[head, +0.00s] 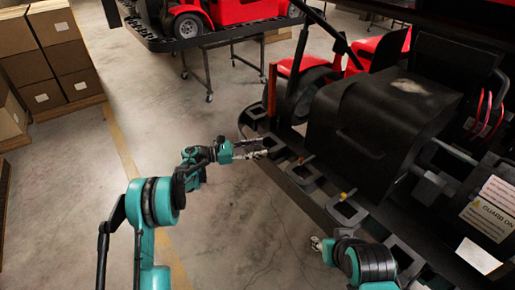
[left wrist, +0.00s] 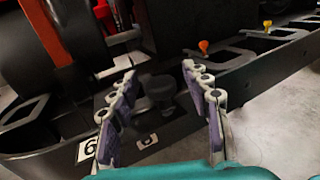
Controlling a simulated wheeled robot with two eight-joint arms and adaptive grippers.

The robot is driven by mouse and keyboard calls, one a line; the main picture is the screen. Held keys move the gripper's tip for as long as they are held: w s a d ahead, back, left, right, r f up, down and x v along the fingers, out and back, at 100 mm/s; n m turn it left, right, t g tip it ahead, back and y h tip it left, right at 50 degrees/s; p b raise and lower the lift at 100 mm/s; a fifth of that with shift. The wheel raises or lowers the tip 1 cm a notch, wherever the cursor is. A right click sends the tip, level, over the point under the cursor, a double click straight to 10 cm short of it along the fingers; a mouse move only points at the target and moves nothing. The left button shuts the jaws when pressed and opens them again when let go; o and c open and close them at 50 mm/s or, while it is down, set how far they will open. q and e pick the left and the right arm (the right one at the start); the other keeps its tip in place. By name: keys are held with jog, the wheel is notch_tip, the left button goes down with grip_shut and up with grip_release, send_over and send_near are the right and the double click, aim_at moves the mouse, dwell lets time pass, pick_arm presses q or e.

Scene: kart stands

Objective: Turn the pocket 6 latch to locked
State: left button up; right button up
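The pocket 6 latch shows as a black knob (left wrist: 158,91) on the dark stand rail in the left wrist view. A white label with a 6 (left wrist: 88,148) is on the rail at lower left, and a smaller label (left wrist: 148,140) sits below the knob. My left gripper (head: 262,148) is open at the rail's edge in the head view. In the left wrist view its fingers (left wrist: 160,72) stand on either side of the knob; I cannot tell whether they touch it. My right gripper (head: 317,243) is low in the head view, its fingers mostly hidden.
An orange knob (head: 301,160) and a yellow knob (head: 343,196) sit farther along the rail beside open pockets. A black and red kart (head: 365,125) stands over the rail. Cardboard boxes (head: 50,55) are at upper left.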

pick_arm(q)
jog(key=v, duration=1.2)
